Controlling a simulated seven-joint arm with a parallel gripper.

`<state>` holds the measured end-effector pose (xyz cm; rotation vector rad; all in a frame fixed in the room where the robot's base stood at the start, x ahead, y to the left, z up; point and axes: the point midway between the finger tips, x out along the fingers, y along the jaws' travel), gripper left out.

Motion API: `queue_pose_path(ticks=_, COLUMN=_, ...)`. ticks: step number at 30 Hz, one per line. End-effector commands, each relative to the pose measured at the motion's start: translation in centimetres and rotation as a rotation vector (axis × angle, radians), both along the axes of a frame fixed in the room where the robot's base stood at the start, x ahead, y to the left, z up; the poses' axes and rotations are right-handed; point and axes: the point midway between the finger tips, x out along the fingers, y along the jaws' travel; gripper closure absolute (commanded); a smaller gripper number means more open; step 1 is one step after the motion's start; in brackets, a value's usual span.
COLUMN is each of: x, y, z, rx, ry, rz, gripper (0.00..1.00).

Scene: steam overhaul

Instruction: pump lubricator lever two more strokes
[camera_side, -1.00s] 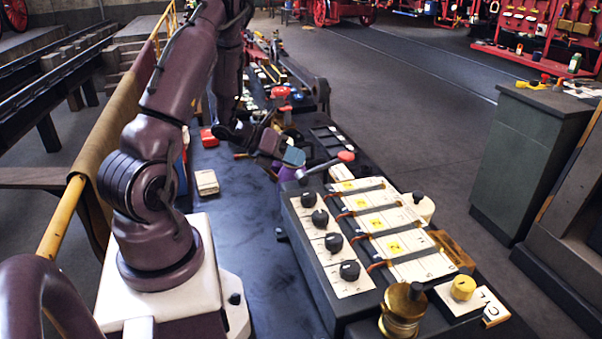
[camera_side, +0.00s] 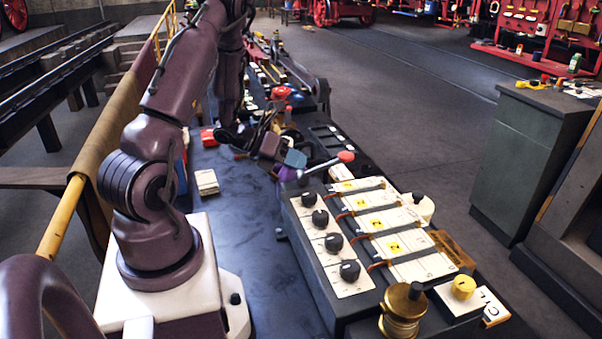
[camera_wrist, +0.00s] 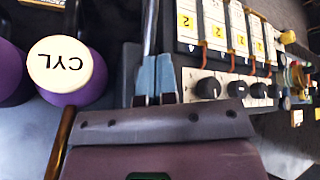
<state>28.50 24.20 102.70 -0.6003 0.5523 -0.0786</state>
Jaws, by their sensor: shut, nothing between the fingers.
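The lubricator lever (camera_side: 323,164) is a slim metal rod with a red knob (camera_side: 346,156), rising at a slant from the far end of the lubricator box (camera_side: 310,265). My gripper (camera_side: 296,159) is beside the rod, with its blue-grey fingertips near the lever's lower part. In the wrist view the fingers (camera_wrist: 155,78) are closed together, and the metal rod (camera_wrist: 150,30) runs up from just beyond their tips. I cannot tell whether the fingertips touch the rod. The knob is out of the wrist view.
Black knobs (camera_side: 350,270) and cards marked 2 line the box top. A brass cup (camera_side: 403,308) stands at its near end. A purple canister with a CYL lid (camera_wrist: 67,70) is close left of my fingers in the wrist view. Bare dark bench (camera_side: 250,230) lies left of the box.

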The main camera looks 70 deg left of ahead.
Motion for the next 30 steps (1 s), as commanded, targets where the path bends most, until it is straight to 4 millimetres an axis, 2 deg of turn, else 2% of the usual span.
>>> queue_pose_path(ticks=30, x=0.4, y=-0.1, z=-1.2, rx=-0.001, ry=0.006, rz=-0.001, gripper=1.00)
